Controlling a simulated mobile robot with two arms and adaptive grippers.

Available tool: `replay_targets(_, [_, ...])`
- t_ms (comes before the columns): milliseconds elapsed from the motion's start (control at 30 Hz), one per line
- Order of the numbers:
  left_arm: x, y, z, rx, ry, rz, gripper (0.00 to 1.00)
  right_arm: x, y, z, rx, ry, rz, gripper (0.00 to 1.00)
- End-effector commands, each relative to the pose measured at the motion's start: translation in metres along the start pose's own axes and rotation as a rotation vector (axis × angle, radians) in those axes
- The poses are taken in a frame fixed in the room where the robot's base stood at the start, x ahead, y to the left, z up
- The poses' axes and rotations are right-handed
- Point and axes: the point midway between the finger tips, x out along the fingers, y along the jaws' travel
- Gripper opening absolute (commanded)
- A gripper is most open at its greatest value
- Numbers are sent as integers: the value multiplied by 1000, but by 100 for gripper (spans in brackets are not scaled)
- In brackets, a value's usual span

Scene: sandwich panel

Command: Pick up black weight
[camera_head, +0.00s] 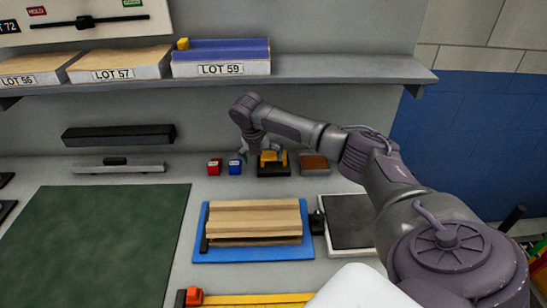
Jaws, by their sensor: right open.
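My right gripper (251,156) is open at the back of the bench, reached in by my arm from the right. Its fingers are small and partly hidden by my wrist. Just right of it sits a black block with a yellow-orange top (273,168), close to the fingers; I cannot tell if they touch. A small black piece (318,222) stands between the blue tray and a grey plate. Another dark piece (204,245) is at the blue tray's left edge. I cannot tell which of these is the black weight. My left gripper is not in view.
Red (214,167) and blue (235,167) cubes stand left of the gripper, a brown block (314,165) to its right. A blue tray (247,256) holds tan boards in front. A shelf (330,70) with lot-labelled panels overhangs behind. The green mat (95,245) is clear.

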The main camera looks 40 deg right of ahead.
Motion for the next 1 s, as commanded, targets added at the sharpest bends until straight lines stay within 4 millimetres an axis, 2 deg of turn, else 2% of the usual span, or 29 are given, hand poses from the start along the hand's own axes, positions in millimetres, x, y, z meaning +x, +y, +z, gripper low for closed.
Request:
replay_targets(133, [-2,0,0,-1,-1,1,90,3,-6,10,0,1,0,100])
replay_targets(267, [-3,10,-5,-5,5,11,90,6,-11,19,2,0,0,100])
replay_targets(467, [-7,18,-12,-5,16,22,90,15,-26,46,4,1,1,100])
replay_targets(667, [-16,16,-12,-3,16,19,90,41,-25,44,-1,1,-1,100])
replay_targets(933, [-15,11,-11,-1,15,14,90,46,-25,44,-1,0,0,100])
replay_targets(1000, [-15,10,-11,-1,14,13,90,46,-25,44,-1,0,0,90])
